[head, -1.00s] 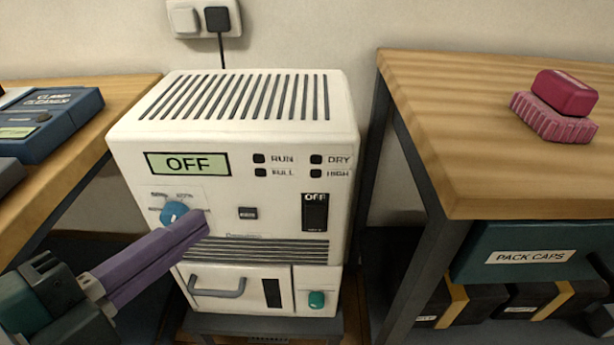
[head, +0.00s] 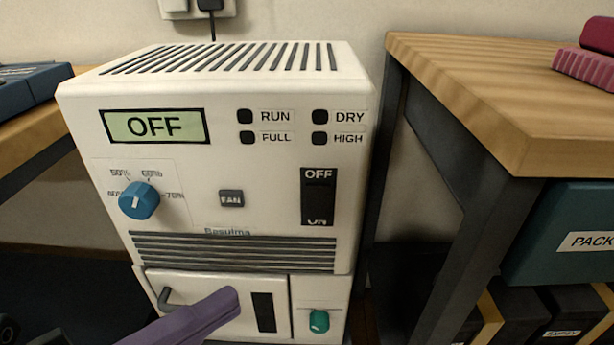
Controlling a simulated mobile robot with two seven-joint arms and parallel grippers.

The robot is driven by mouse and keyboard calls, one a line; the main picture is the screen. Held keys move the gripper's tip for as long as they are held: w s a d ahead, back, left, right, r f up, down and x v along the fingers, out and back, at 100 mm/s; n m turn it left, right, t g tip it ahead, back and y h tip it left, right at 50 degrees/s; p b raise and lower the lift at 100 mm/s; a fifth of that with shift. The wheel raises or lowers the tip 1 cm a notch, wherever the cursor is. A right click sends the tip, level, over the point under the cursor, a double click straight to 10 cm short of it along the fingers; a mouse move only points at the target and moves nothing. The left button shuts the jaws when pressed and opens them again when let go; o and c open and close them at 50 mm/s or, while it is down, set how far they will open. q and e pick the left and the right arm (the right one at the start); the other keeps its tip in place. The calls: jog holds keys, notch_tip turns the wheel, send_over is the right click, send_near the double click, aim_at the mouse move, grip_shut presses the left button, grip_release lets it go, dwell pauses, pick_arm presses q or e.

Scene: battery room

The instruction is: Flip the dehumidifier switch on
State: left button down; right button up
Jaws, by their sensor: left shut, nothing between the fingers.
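The white dehumidifier (head: 275,240) stands in the middle, and its display (head: 155,126) reads OFF. Its black rocker switch (head: 318,197) is on the right of the front panel, with OFF at the top and ON at the bottom. My left gripper (head: 232,296) has purple fingers, shut and empty. It shows in front of the lower door, below and left of the switch and apart from it. It covers part of the door handle (head: 168,298). My right gripper is not in view.
A blue dial (head: 139,200), a FAN button (head: 231,198) and a green knob (head: 319,321) are also on the front. A wooden bench (head: 500,85) with dark legs stands close on the right, another bench (head: 30,140) on the left.

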aim_at(323, 217)
pick_arm(q)
jog(key=shift+w+a+b+x, duration=0.35)
jog(key=shift+b+x, duration=0.15)
jog(key=shift+x, duration=1.6)
jog(key=shift+w+a+b+x, duration=0.3)
jog(key=shift+b+x, duration=0.15)
jog(key=shift+x, duration=1.65)
jog(key=shift+w+a+b+x, duration=0.35)
jog(key=shift+b+x, duration=0.15)
jog(key=shift+x, duration=1.65)
jog(key=shift+f, duration=0.1)
jog(key=b, duration=0.1)
jog(key=f+b, duration=0.1)
jog(key=shift+w+b, duration=0.25)
jog(key=shift+b, duration=0.05)
jog(key=shift+r+m+p, duration=0.3)
jog(key=shift+r+p, duration=0.1)
